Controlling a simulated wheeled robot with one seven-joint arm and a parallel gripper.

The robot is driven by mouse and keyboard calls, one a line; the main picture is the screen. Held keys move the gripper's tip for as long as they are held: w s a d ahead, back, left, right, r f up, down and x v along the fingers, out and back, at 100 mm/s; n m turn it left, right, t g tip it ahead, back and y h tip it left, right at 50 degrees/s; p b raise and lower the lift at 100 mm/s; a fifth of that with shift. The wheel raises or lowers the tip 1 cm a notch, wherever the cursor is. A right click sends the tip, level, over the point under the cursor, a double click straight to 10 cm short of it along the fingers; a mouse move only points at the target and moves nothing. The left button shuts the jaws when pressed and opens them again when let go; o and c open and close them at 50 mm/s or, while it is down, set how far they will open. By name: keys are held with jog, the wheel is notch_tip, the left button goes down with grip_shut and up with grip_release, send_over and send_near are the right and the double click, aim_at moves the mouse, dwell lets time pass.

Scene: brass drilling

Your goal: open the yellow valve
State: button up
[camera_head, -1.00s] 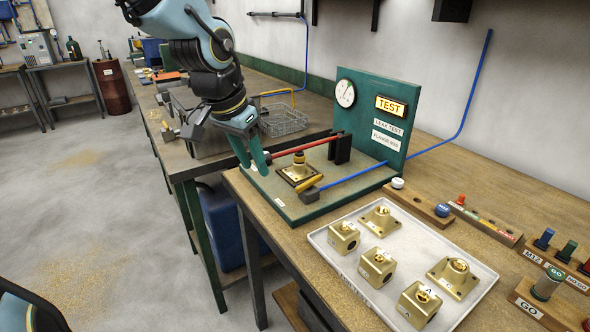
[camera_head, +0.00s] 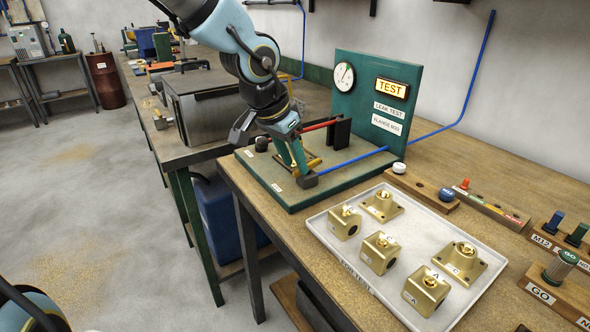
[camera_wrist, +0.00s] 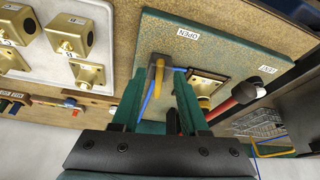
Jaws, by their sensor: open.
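The yellow valve handle (camera_wrist: 158,80) shows in the wrist view, rising from a grey valve block (camera_wrist: 160,60) on the blue pipe. The block also shows in the head view (camera_head: 308,181) at the front of the green test stand (camera_head: 290,202). My gripper (camera_wrist: 157,92) is open, with one green finger on each side of the yellow handle in the wrist view. I cannot tell whether either finger touches it. In the head view my gripper (camera_head: 299,165) is low over the stand beside the block, and its fingers hide most of the handle.
A red lever (camera_wrist: 245,92) and a brass fitting (camera_wrist: 204,87) are close to the right finger. An OPEN label (camera_wrist: 187,34) lies beyond the handle. A white tray (camera_head: 393,309) of brass parts stands in front. A gauge panel (camera_head: 366,105) rises behind.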

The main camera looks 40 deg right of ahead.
jog(key=shift+d+f, duration=0.25)
jog(key=shift+f, duration=0.4)
jog(key=shift+c, duration=0.3)
grip_shut()
